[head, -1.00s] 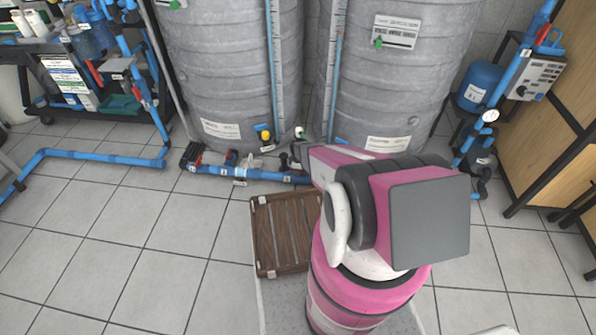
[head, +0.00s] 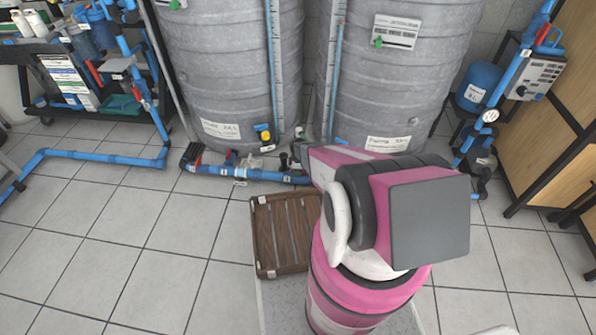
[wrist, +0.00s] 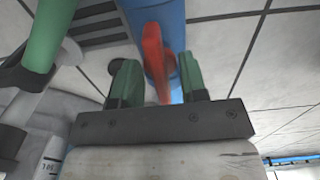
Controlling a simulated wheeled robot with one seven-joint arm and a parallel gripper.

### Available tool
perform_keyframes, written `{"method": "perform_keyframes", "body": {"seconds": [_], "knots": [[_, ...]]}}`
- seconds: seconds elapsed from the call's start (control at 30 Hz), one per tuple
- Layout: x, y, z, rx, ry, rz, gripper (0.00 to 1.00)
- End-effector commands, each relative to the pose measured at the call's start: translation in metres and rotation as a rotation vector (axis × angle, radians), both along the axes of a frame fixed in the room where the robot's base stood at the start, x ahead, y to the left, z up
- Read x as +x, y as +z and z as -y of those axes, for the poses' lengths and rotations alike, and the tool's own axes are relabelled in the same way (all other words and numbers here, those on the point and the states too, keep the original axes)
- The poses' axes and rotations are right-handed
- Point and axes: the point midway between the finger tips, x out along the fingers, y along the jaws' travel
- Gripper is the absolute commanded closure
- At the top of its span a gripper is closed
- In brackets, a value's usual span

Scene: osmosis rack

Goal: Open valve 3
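In the wrist view my gripper (wrist: 158,78) has its two green fingers apart. A red-orange valve handle (wrist: 157,55) on a blue pipe (wrist: 165,14) lies between them, with a visible gap on the right side, so the fingers do not look closed on it. I cannot read a valve number there. In the head view the blue floor pipe (head: 215,172) with valves runs in front of the tanks. A red valve handle (head: 195,156) shows at its left end. My arm hides the pipe's right part and my gripper.
Two large grey tanks (head: 225,75) stand behind the pipe. A brown slatted crate (head: 281,235) sits on the floor beside my arm. In the wrist view a thick green part (wrist: 45,42) is close at the left. Tiled floor (head: 165,240) is clear at the left.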

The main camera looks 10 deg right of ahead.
Motion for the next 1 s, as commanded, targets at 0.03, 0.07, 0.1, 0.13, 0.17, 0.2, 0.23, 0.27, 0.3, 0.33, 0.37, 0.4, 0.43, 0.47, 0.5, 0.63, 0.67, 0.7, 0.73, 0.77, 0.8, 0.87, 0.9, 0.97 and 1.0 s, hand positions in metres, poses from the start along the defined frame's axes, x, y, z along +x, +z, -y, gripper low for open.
{"method": "perform_keyframes", "body": {"seconds": [0.03, 0.07, 0.1, 0.13, 0.17, 0.2, 0.23, 0.27, 0.3, 0.33, 0.37, 0.4, 0.43, 0.47, 0.5, 0.63, 0.67, 0.7, 0.73, 0.77, 0.8, 0.87, 0.9, 0.97, 1.0], "knots": [[0.000, 0.000, 0.000, 0.000, 0.000, 0.000, 0.61], [0.000, 0.001, 0.000, 0.000, -0.001, 0.000, 0.61], [0.000, 0.002, 0.000, 0.000, -0.001, 0.000, 0.61], [0.000, 0.004, 0.000, 0.000, -0.001, 0.000, 0.61], [0.000, 0.005, 0.000, 0.000, -0.001, 0.000, 0.61], [-0.001, 0.008, 0.000, 0.000, -0.001, 0.000, 0.61], [-0.001, 0.011, 0.000, 0.000, -0.001, 0.000, 0.61], [-0.001, 0.014, 0.000, 0.000, -0.001, 0.000, 0.61], [-0.001, 0.019, 0.000, 0.000, -0.001, 0.001, 0.61], [-0.002, 0.024, 0.000, 0.001, -0.001, 0.001, 0.61], [-0.002, 0.028, 0.000, 0.001, -0.001, 0.001, 0.61], [-0.001, 0.035, 0.000, 0.000, -0.001, 0.002, 0.61], [-0.001, 0.041, 0.000, 0.000, -0.001, 0.002, 0.61], [-0.001, 0.046, 0.000, 0.000, -0.001, 0.002, 0.61], [-0.002, 0.054, 0.000, 0.000, -0.001, 0.001, 0.61], [-0.002, 0.079, 0.000, 0.000, 0.000, 0.002, 0.61], [-0.002, 0.085, 0.000, 0.000, 0.000, 0.001, 0.61], [-0.002, 0.091, 0.000, 0.000, 0.000, 0.001, 0.61], [-0.002, 0.095, 0.000, 0.000, 0.000, 0.001, 0.61], [-0.001, 0.098, 0.000, 0.000, 0.000, 0.001, 0.61], [-0.001, 0.102, 0.000, 0.000, 0.000, 0.001, 0.61], [-0.001, 0.106, 0.000, 0.000, 0.000, 0.001, 0.61], [0.000, 0.108, 0.000, 0.000, 0.000, 0.001, 0.61], [0.000, 0.109, 0.000, 0.000, 0.000, 0.000, 0.61], [0.000, 0.109, 0.000, 0.000, 0.000, 0.000, 0.61]]}}
